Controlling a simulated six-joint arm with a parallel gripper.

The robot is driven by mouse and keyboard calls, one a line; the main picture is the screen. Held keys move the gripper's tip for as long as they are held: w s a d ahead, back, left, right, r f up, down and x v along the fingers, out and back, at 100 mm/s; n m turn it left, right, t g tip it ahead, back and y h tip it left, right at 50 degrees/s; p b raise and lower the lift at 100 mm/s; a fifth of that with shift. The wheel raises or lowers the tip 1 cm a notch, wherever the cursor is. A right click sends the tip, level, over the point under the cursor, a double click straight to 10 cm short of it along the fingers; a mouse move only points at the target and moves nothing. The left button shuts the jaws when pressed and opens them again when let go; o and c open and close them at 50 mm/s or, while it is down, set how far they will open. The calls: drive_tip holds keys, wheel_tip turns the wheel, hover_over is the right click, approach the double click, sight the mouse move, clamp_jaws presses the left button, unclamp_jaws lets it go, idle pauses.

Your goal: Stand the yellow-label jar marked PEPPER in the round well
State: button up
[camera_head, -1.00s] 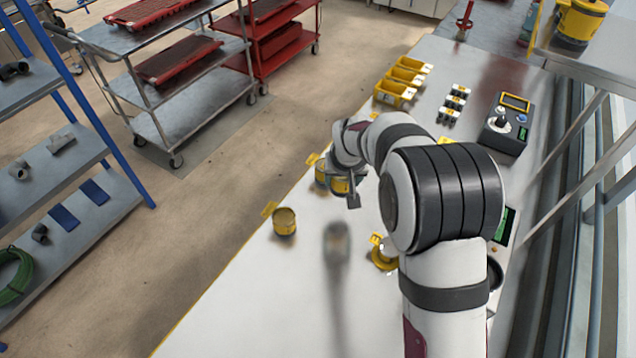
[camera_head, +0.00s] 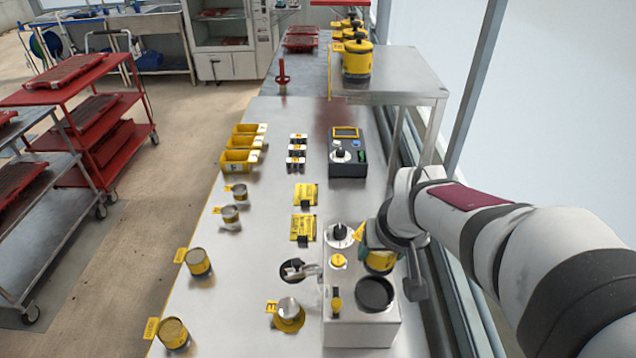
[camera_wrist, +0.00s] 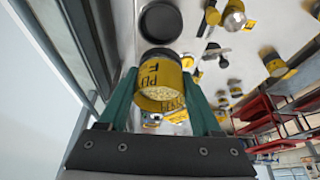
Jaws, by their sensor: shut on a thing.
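My gripper (camera_wrist: 160,100) is shut on a yellow-label jar (camera_wrist: 162,72), whose dark lettering is only partly legible; pale seeds show inside. In the head view my gripper (camera_head: 378,244) holds the jar (camera_head: 380,262) over the right side of a grey machine box (camera_head: 350,325). The dark round well (camera_head: 375,292) is in the box's top, just nearer the camera than the jar. The well shows in the wrist view (camera_wrist: 160,22), beyond the jar's far end and apart from it. The well looks empty.
A yellow knob (camera_head: 338,261) and a yellow-and-black control (camera_head: 336,299) stand on the box left of the well. Other jars (camera_head: 199,263) stand along the bench's left edge. A yellow-based metal piece (camera_head: 289,312) stands left of the box.

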sight(374, 291)
drive_tip(key=shift+s+d+f, duration=0.1)
drive_tip(key=shift+s+d, duration=0.1)
drive_tip(key=shift+d, duration=0.05)
drive_tip(key=shift+f, duration=4.65)
drive_tip(key=shift+f, duration=0.75)
drive_tip(key=shift+a, duration=0.1)
drive_tip(key=o, duration=1.5)
drive_tip(key=shift+o, duration=0.2)
drive_tip(key=shift+r, duration=0.2)
drive_tip(key=v, duration=1.6)
drive_tip(key=s+a+f+m+g, duration=0.2)
drive_tip(key=s+m, duration=0.1)
drive_tip(key=s, duration=0.5)
drive_tip(key=s+a+f+m+g+y, duration=0.1)
drive_tip(key=s+a+f+m+g, duration=0.1)
drive_tip(key=s, duration=0.7)
drive_tip(key=shift+s+f+m+g+y, duration=0.2)
drive_tip(key=shift+f+m+g+y, duration=0.1)
drive_tip(key=shift+f+m+g, duration=0.15)
drive_tip(key=shift+d, duration=0.1)
